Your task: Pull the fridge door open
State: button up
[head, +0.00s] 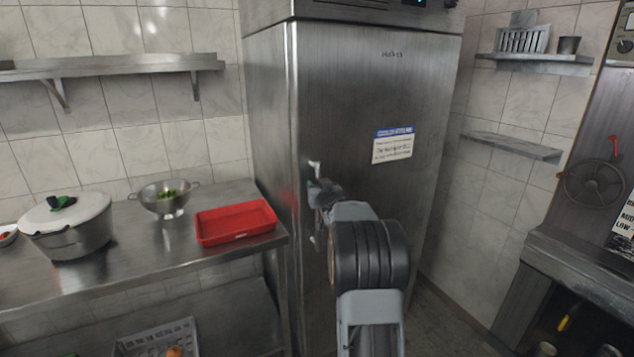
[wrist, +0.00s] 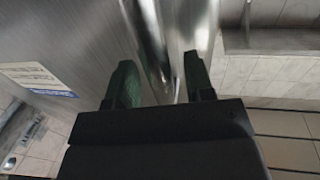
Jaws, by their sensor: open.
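The steel fridge door (head: 375,110) is shut and fills the middle of the head view, with a blue-and-white notice (head: 393,145) on it. Its vertical bar handle (head: 315,166) is on the door's left side; my arm hides much of its middle. In the wrist view the handle (wrist: 150,45) runs down between the two green fingertips of my gripper (wrist: 158,84). The fingers are open, one on either side of the bar. I cannot tell if either finger touches it. In the head view my gripper (head: 320,192) is at the handle, partly hidden by my wrist.
A steel counter (head: 130,245) left of the fridge holds a red tray (head: 236,222), a colander (head: 165,198) and a lidded pot (head: 68,226). A grill with a handwheel (head: 592,184) stands at the right. Some floor (head: 445,320) shows between fridge and grill.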

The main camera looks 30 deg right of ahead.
jog(key=shift+x, duration=1)
grip_shut()
